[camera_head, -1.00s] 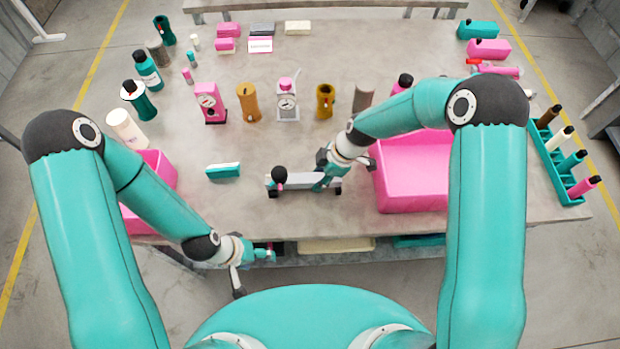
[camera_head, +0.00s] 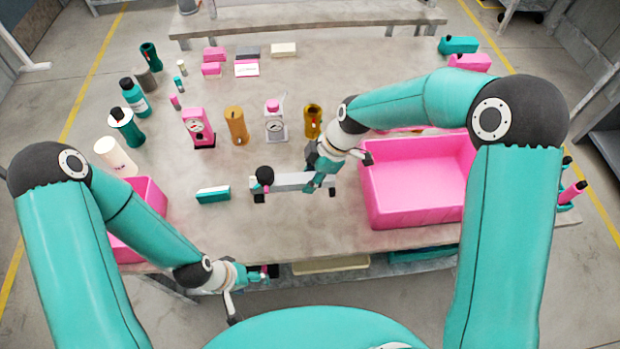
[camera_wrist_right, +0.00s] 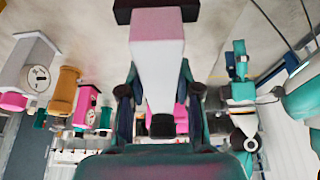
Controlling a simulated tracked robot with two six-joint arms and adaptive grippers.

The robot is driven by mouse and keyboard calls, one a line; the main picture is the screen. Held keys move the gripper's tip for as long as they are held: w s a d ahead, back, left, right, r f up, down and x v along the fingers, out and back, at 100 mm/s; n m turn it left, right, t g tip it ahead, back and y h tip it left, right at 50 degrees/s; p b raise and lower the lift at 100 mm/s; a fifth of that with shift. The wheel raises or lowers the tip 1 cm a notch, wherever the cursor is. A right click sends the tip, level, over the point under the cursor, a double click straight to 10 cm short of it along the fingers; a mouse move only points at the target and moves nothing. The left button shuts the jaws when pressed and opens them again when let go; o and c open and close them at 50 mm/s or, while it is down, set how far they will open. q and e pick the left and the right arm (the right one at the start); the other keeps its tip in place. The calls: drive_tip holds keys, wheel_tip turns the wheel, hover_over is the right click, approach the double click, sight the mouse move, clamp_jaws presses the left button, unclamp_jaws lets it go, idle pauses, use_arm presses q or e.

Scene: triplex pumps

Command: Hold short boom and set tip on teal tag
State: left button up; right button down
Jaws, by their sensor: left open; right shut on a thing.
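The short boom (camera_head: 288,181) is a light grey bar with a black ball near its left end and small dark feet below. My right gripper (camera_head: 322,172) is shut on its right part. In the right wrist view the boom (camera_wrist_right: 157,65) runs up between the fingers to a dark end piece, pinkish on top. A small teal block with a white top (camera_head: 213,195), possibly the teal tag, lies on the table left of the boom, with a gap between them. My left gripper (camera_head: 270,272) is open and empty by the table's front edge.
A pink bin (camera_head: 412,208) stands right of the boom, another pink bin (camera_head: 150,193) at the left. A pink pump (camera_head: 198,128), brown cylinder (camera_head: 237,125) and grey pump (camera_head: 275,122) stand behind. Table between the block and the front edge is clear.

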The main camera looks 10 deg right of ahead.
drive_tip(key=shift+f, duration=0.15)
drive_tip(key=shift+f+b, duration=4.9)
drive_tip(key=shift+b, duration=0.1)
